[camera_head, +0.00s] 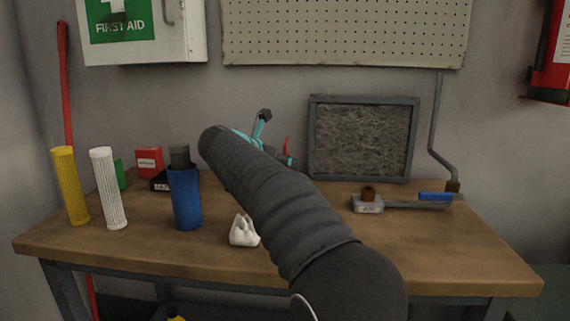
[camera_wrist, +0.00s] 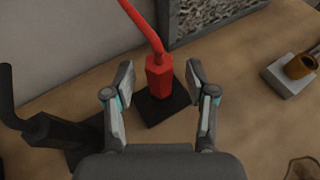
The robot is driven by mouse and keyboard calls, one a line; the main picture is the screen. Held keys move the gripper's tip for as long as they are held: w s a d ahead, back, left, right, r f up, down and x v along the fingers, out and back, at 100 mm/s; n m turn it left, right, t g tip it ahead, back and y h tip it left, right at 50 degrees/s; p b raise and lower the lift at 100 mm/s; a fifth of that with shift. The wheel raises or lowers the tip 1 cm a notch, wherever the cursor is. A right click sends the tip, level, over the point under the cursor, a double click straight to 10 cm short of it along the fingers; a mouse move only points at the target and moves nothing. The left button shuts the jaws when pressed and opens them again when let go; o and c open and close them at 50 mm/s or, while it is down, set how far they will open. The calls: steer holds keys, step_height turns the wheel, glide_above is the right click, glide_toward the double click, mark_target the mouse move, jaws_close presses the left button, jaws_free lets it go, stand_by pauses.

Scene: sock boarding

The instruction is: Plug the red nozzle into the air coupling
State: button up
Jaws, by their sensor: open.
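The red nozzle (camera_wrist: 158,76) has a hexagonal body and a curved red tube rising from it. It stands upright on a dark square base. In the wrist view my gripper (camera_wrist: 159,82) is open, with one finger on each side of the nozzle, and a gap shows on both sides. In the head view my gripper (camera_head: 268,140) is mostly hidden behind my arm, and only a bit of the red nozzle (camera_head: 287,147) shows. The brass-coloured air coupling (camera_head: 368,190) sits on a grey block at the right of the bench; it also shows in the wrist view (camera_wrist: 300,66).
A black piece (camera_wrist: 70,132) on a dark base stands left of the nozzle. A blue lever (camera_head: 436,197) and pipe are by the coupling. Yellow (camera_head: 70,187), white (camera_head: 108,188) and blue (camera_head: 186,200) cylinders stand left. A crumpled white item (camera_head: 243,231) lies near my arm.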

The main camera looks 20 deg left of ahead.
steer(key=shift+x, duration=1.05)
jaws_close()
steer(key=shift+r, duration=0.15)
